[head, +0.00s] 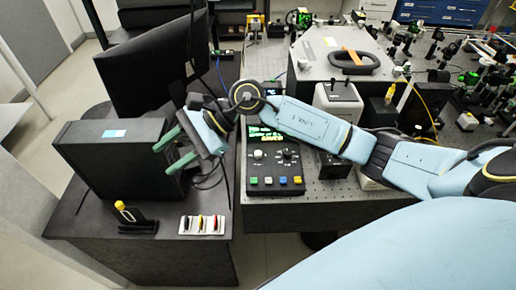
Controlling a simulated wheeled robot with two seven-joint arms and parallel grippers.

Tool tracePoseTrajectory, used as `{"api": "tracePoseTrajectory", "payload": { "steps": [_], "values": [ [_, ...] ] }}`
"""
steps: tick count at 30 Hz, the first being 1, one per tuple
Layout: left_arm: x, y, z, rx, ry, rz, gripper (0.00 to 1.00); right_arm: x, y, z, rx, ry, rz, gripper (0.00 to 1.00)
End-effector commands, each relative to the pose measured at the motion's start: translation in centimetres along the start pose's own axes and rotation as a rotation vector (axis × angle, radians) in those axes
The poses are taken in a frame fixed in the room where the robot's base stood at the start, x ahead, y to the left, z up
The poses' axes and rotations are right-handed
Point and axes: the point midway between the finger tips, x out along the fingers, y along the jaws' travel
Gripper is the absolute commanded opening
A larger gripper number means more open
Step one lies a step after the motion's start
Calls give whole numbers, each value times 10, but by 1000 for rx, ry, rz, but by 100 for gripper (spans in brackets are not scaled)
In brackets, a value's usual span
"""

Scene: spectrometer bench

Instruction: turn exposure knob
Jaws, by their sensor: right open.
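A dark control box (275,169) sits at the front left of the optical bench, with a lit green display (266,139) at its back. It carries a pale knob (258,155) on its left and a dark knob (288,154) on its right. I cannot read which is the exposure knob. My right gripper (162,161) is left of the control box, with its two green fingers apart and nothing visible between them. The fingers point left and overlap the black computer case in the picture. I cannot tell whether they touch it. My left gripper is out of view.
A black computer case (100,160) and a monitor (150,70) stand on the dark desk. A small white tray (202,225) and a yellow-topped holder (136,220) sit at its front. My right forearm passes over the bench behind the box. A gap separates desk and bench.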

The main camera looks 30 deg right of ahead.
Motion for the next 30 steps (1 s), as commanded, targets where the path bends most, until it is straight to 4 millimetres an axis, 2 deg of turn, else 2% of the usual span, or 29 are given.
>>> {"api": "tracePoseTrajectory", "payload": {
  "steps": [1,3,6,9,12,15,20,30],
  "values": [
    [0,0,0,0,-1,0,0,-15,-1,-25,-107,137,85,41],
    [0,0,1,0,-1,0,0,-40,0,-58,-228,313,217,41],
    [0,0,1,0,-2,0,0,-86,-1,-98,-336,532,396,41],
    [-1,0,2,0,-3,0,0,-131,-4,-121,-385,695,541,41],
    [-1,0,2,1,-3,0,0,-164,-5,-133,-397,797,644,41],
    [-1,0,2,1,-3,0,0,-182,-5,-138,-397,848,700,41],
    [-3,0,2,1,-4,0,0,-182,0,-149,-393,862,721,41],
    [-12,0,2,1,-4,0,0,-150,29,-202,-391,857,719,41]
  ]
}}
